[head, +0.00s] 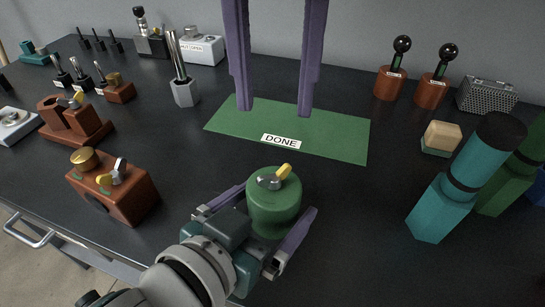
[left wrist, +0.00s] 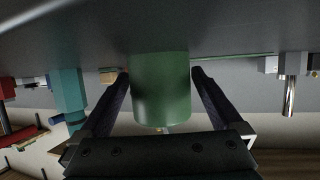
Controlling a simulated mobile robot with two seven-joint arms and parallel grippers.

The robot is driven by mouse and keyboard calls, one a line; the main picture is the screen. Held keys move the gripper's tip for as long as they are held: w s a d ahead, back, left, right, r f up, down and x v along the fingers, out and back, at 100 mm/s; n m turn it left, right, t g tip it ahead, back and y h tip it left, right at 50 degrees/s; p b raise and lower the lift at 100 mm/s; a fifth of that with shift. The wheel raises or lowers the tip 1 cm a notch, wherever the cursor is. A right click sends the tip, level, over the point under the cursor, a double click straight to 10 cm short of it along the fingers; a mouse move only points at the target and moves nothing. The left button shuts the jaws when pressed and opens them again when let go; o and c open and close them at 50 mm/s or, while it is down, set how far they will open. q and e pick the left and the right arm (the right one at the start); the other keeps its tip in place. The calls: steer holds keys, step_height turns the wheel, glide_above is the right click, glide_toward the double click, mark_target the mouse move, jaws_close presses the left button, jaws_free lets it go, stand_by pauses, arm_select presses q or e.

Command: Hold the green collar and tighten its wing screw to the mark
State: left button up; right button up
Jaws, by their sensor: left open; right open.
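The green collar (head: 273,208) stands upright on the dark table near the front middle. Its wing screw (head: 274,179), grey with a yellow wing, sits on top; I cannot make out the mark. My left gripper (head: 276,212) is open, with its purple fingers on either side of the collar. In the left wrist view the green collar (left wrist: 161,88) stands between the open fingers, with a gap visible on each side. My right gripper (head: 274,108) is open and empty, its two purple fingers pointing down above the green mat (head: 340,143), behind the collar.
A DONE label (head: 281,141) lies on the mat. A brown block with knobs (head: 115,190) stands to the left. A teal bottle-like object (head: 455,190) and a beige-topped block (head: 441,138) stand to the right. Table between the brown block and the mat is clear.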

arm_select(q)
jaws_close()
jaws_free()
stand_by(0.5)
steer(key=shift+r+p, duration=0.3)
steer(key=shift+p, duration=0.05)
stand_by(0.3)
steer(key=shift+c, duration=0.3)
steer(key=c, duration=1.4)
